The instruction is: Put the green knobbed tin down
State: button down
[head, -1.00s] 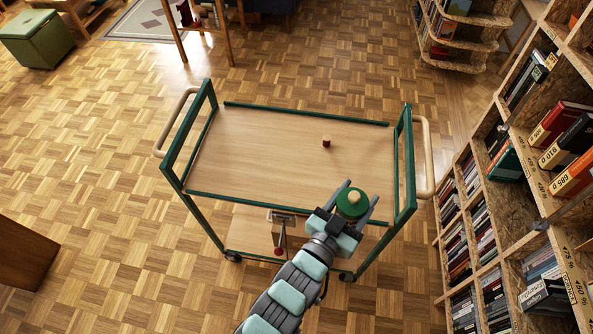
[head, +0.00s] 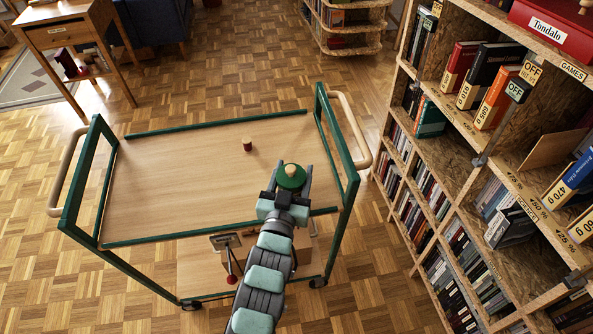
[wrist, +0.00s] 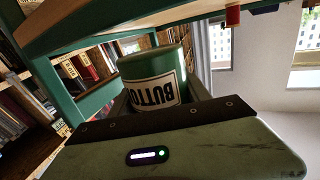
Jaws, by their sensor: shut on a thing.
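I cannot tell whether the tin touches the trolley top.
A small red-brown cylinder (head: 247,146) stands on the trolley top behind the tin. Green end frames (head: 338,150) rise at the trolley's sides. A bookshelf (head: 455,150) stands close on the right. The left of the trolley top is clear.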

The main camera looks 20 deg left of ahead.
jog(key=w+f, duration=0.1)
jog(key=w+f+b, duration=0.1)
jog(key=w, duration=0.1)
jog(key=w+f+b, duration=0.1)
jog(key=shift+w+a+f, duration=0.15)
jog(key=shift+w+a, duration=0.2)
jog(key=shift+a, duration=0.05)
jog(key=shift+s, duration=0.1)
jog(key=c, duration=0.5)
grip_release()
jog(key=shift+f, duration=0.1)
